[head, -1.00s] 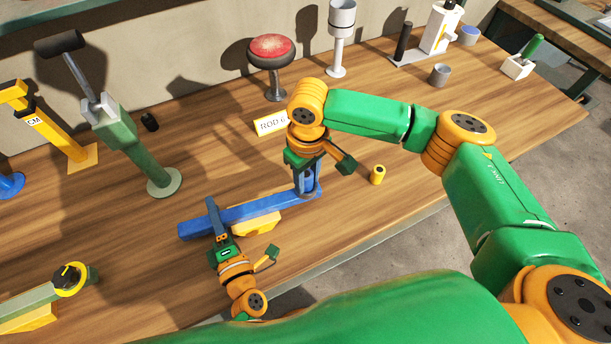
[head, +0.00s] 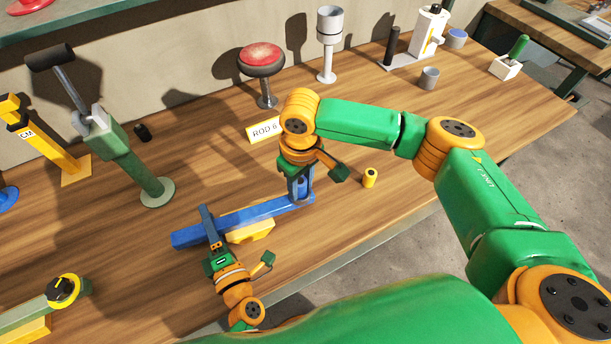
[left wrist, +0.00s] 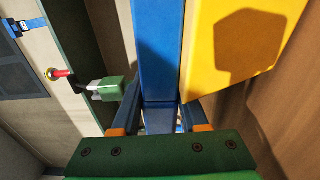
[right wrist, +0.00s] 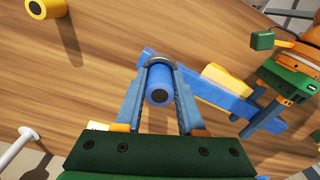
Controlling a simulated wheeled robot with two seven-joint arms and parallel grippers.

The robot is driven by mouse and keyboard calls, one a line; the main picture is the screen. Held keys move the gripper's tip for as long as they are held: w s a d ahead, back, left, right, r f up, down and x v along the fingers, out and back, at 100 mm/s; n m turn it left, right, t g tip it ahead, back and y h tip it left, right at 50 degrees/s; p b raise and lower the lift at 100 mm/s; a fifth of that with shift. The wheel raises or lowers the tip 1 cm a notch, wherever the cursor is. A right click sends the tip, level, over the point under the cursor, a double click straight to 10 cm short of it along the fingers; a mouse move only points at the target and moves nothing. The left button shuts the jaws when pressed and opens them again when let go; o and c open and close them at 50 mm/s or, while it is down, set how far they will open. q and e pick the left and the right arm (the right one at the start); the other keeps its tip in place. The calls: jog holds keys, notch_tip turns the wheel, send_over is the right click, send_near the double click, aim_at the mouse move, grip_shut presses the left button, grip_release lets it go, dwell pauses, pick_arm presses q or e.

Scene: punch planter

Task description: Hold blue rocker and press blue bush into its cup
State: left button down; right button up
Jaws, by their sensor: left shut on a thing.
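The blue rocker (head: 240,217) is a long bar lying across a yellow base (head: 252,232) near the table's front; the rocker also shows in the left wrist view (left wrist: 157,50). My left gripper (head: 207,228) is shut on the rocker near its left end. My right gripper (head: 298,184) points down over the rocker's right end. The blue bush (right wrist: 160,88), a short cylinder with a dark hole, stands between its fingers. A grey rounded rim (right wrist: 157,60) shows just behind it. I cannot tell how deep the bush sits or whether the right fingers press on it.
A small yellow cylinder (head: 370,178) stands right of the right gripper. A ROD 6 sign (head: 264,129) and a red-topped stool shape (head: 261,60) are behind. A green lever stand (head: 140,170) is at left.

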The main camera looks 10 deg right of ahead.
pick_arm(q)
jog(key=shift+a+f, duration=0.25)
jog(key=shift+f, duration=0.2)
jog(key=shift+a+f, duration=0.2)
jog(key=shift+f, duration=0.25)
pick_arm(e)
jog(key=r, duration=0.1)
jog(key=a+r, duration=0.1)
jog(key=r, duration=0.1)
jog(key=shift+s+a+r, duration=0.15)
jog(key=shift+r, duration=0.05)
pick_arm(q)
jog(key=shift+w+d+r, duration=0.1)
jog(key=shift+d+r, duration=0.05)
jog(key=shift+r, duration=0.2)
pick_arm(e)
notch_tip(320, 180, up, 8)
jog(key=shift+d+r, duration=0.2)
jog(key=shift+d, duration=0.15)
pick_arm(q)
jog(key=shift+w+d+r, duration=0.1)
jog(key=c, duration=0.6)
grip_release()
jog(key=shift+o, duration=1.2)
jog(key=shift+w, duration=0.15)
pick_arm(e)
jog(key=shift+w, duration=0.3)
pick_arm(q)
jog(key=v, duration=1.2)
